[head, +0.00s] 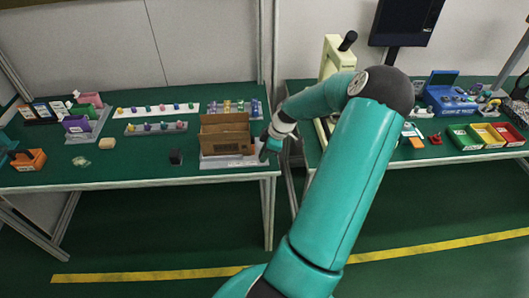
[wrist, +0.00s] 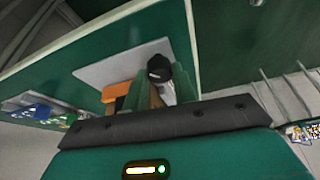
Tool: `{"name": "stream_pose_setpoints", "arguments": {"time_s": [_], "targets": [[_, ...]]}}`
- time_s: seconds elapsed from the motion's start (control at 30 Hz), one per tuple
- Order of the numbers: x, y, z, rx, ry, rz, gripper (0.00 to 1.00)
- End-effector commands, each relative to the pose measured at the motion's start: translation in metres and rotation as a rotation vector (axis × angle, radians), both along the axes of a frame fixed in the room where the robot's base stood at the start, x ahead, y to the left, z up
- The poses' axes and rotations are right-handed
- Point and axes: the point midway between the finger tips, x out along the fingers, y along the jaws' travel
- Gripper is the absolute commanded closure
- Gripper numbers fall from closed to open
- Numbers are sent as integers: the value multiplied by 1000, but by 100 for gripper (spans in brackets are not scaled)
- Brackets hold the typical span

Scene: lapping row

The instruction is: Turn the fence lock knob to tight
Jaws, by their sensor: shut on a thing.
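The black fence lock knob (wrist: 159,67) is in the wrist view, between the teal fingers of my gripper (wrist: 155,92). My gripper is shut on it. A pale piece (wrist: 168,94) shows just below the knob. In the head view my gripper (head: 268,148) is at the front right corner of the left bench, beside a brown box-like fence (head: 225,133) on a light grey base plate (head: 222,163). The base plate also shows in the wrist view (wrist: 115,62). In the head view the knob is mostly hidden by my gripper, and its setting cannot be read.
The right bench has a blue machine (head: 446,97) and coloured bins (head: 483,136). A gap separates the benches.

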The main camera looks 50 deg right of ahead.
Motion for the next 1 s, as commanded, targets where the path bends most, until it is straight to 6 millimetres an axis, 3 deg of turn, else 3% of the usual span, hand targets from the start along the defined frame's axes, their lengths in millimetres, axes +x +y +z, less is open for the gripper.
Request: {"name": "stream_pose_setpoints", "arguments": {"time_s": [1.0], "targets": [[1, 5, 1, -4, -3, -908, 96]]}}
